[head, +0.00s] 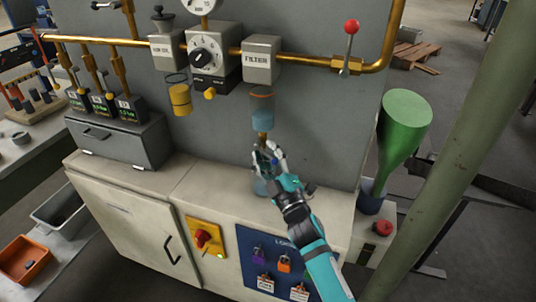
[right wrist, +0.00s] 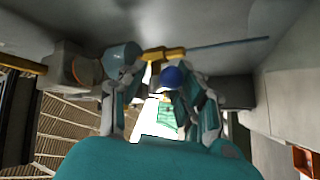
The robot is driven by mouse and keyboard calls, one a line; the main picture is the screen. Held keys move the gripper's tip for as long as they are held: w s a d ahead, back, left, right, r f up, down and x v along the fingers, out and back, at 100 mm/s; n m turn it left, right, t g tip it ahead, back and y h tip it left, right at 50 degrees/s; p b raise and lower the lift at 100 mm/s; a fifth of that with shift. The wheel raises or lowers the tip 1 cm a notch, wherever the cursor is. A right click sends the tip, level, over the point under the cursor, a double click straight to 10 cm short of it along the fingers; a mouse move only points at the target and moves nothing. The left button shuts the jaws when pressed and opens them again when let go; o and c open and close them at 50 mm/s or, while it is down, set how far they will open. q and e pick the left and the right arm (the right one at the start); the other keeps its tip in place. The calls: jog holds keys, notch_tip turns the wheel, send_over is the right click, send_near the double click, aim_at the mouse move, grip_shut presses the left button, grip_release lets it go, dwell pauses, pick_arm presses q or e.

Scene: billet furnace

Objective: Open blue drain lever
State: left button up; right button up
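The blue drain lever shows in the right wrist view as a round blue knob (right wrist: 172,77), beside a brass fitting (right wrist: 160,54). In the head view my right gripper (head: 266,158) is just under the filter bowl (head: 262,118) and its brass drain (head: 262,137), and hides the lever. In the right wrist view the gripper (right wrist: 162,110) has its two fingers apart. The knob is in the gap between them, closer to the right-hand finger; I cannot tell whether they touch. My left gripper is not in view.
A clear jar (head: 262,187) stands on the cabinet top below my gripper, partly hidden. The filter housing (head: 261,60) hangs from a brass pipe (head: 310,60). A red-knobbed lever (head: 350,40) and a green funnel (head: 402,118) are to the right. The cabinet top left of my gripper is clear.

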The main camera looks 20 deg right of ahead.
jog(key=shift+f, duration=0.1)
jog(key=shift+s, duration=0.25)
jog(key=v, duration=1.1)
jog(key=shift+s, duration=0.25)
jog(key=shift+d, duration=0.15)
